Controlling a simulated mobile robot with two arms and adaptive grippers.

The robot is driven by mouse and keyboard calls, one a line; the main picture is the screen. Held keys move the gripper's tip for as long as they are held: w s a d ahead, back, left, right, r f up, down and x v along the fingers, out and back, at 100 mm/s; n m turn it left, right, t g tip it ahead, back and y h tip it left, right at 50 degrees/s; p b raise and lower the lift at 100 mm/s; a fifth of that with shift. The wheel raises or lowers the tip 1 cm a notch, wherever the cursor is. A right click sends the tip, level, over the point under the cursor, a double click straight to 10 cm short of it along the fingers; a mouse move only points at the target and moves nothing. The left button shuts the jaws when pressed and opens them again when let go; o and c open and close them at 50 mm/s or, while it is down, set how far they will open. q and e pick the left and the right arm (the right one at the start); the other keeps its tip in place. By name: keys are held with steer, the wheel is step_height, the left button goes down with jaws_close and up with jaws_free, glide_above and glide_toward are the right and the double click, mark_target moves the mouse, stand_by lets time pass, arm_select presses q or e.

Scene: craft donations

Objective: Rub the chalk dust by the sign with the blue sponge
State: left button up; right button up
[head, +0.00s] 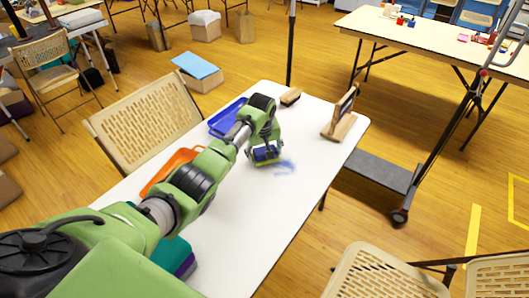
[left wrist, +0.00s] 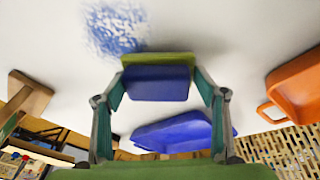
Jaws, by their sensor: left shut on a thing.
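My left gripper (head: 264,150) is shut on the blue sponge (head: 265,154), which has a green layer. In the left wrist view the sponge (left wrist: 157,84) sits between the two fingers of the left gripper (left wrist: 158,88). The blue chalk dust (head: 286,167) is a smear on the white table, just right of the sponge. The dust also shows in the left wrist view (left wrist: 115,28), beside the sponge; I cannot tell whether they touch. The sign (head: 345,106) stands upright on a wooden base at the table's right end. My right gripper is not in view.
On the white table (head: 301,192) are a blue tray (head: 222,121), an orange tray (head: 158,178) partly behind my left arm, and a brush (head: 290,97). A tan folding chair (head: 143,120) stands along the far side. The tabletop right of the dust is clear.

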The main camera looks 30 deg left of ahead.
arm_select(q)
steer(key=shift+f+b, duration=0.3)
steer(key=shift+f, duration=0.3)
